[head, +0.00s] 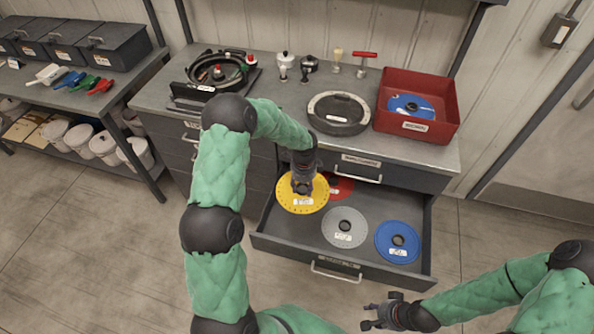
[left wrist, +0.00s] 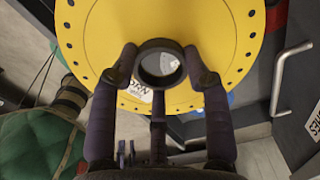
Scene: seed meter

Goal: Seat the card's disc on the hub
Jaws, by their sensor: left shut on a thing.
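The yellow disc (head: 297,205) is at the left back of the open drawer and partly covers the red disc (head: 340,187). My left gripper (head: 302,188) is shut on the yellow disc's dark central collar, which sits between the fingertips in the left wrist view (left wrist: 160,65). How high the disc is above the drawer floor is hard to tell. The black seed meter (head: 216,74) is on the bench at the left; I cannot make out its hub clearly. No card can be clearly read. My right gripper (head: 370,316) is open and empty in front of the drawer.
The drawer (head: 300,250) also holds a grey disc (head: 345,228) and a blue disc (head: 397,242). On the bench (head: 285,105) are a dark ring (head: 338,125), a red bin (head: 440,130) with a blue disc inside, and small tools at the back.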

